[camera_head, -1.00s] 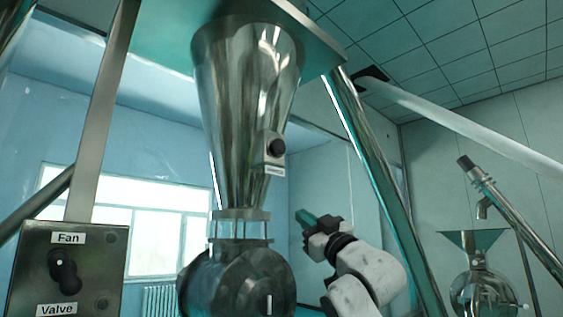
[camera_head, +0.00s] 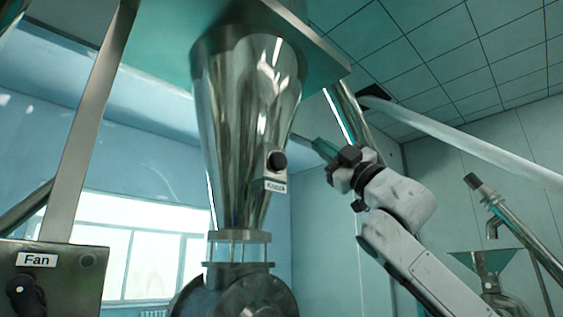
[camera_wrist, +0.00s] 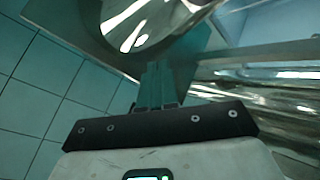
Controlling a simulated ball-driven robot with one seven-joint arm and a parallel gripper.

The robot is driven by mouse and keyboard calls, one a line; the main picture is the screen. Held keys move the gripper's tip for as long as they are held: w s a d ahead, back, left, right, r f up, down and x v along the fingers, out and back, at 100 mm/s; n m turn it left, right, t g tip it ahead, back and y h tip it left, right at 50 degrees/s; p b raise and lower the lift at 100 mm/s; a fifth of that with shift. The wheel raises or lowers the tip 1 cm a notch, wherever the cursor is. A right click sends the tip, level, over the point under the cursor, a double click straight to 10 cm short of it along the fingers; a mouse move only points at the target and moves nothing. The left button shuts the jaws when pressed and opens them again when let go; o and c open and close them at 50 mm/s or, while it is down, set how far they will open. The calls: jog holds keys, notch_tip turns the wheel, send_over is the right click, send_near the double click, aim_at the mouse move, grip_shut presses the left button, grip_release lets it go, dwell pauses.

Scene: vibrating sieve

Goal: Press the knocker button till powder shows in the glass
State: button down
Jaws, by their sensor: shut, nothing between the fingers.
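The knocker button (camera_head: 277,162) is a round black knob on a small grey box with a label below it, on the side of a shiny metal cone hopper (camera_head: 240,110). The sight glass (camera_head: 239,248) is a short clear section under the cone; no powder can be made out in it. My gripper (camera_head: 312,141) is shut and empty, its teal fingers pointing left, to the right of the button and slightly higher, apart from it in the picture. The wrist view shows my gripper's closed fingers (camera_wrist: 155,72) below the shiny cone (camera_wrist: 150,22); the button is not visible there.
A control panel (camera_head: 52,285) labelled Fan with a black switch stands at lower left. A slanted metal leg (camera_head: 352,115) passes behind my arm. A second small funnel (camera_head: 487,262) and a pipe (camera_head: 510,225) stand at right.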

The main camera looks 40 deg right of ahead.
aim_at(280, 161)
jog(key=w+p, duration=0.3)
jog(key=w, duration=0.5)
jog(key=shift+w+a+p, duration=0.15)
jog(key=shift+w+p, duration=0.15)
jog(key=shift+w, duration=0.1)
jog(key=shift+w+p, duration=0.15)
jog(key=shift+p, duration=0.15)
dwell(1.7)
jog(key=shift+w, duration=0.25)
